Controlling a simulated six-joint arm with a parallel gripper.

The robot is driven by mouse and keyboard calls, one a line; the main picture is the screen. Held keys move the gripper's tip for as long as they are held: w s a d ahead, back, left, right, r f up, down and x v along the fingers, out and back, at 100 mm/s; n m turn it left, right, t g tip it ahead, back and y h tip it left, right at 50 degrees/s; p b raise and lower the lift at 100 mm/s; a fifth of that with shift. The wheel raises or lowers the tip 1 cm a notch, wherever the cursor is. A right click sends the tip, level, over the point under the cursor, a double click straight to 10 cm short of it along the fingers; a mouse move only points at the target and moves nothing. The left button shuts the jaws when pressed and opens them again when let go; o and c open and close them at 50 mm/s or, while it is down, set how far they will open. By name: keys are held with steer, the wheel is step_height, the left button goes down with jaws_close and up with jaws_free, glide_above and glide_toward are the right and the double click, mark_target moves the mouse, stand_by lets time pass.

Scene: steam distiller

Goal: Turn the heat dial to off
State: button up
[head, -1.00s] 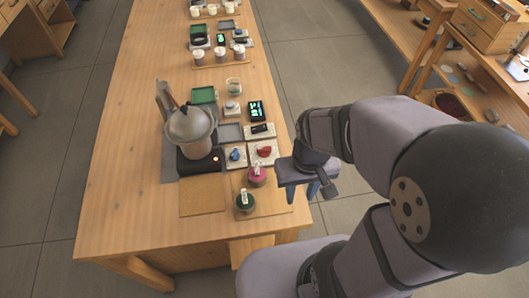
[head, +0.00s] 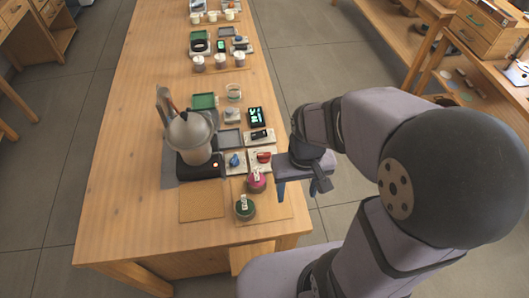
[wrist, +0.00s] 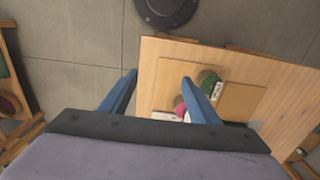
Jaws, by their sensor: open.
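A silver steam distiller (head: 190,138) stands on a black heater base (head: 199,166) with a small glowing orange light. Right of the base are a blue knob (head: 235,159) and a red knob (head: 263,157), each on a pale plate. I cannot tell from their markings which is the heat dial. My gripper (head: 297,190), with blue fingers, is open and empty. It hangs off the table's right edge, to the right of both knobs. In the wrist view the open fingers (wrist: 160,80) point towards the table's edge; neither knob shows clearly there.
A magenta-topped jar (head: 256,181) and a green-topped jar (head: 244,207) stand on a board near the table's front right. Behind the knobs are a black display (head: 255,116), a green tray (head: 204,101) and a glass (head: 234,91). A bare brown mat (head: 202,202) lies in front.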

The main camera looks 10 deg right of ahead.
steer(key=w+a, duration=0.2)
steer(key=w, duration=0.7)
glide_above(264, 155)
step_height(264, 155, down, 3)
steer(key=shift+w+r, duration=0.1)
steer(key=shift+w, duration=0.05)
steer(key=shift+f+p, duration=0.95)
steer(key=shift+f, duration=2.75)
steer(key=c, duration=1.1)
steer(key=shift+o, duration=0.2)
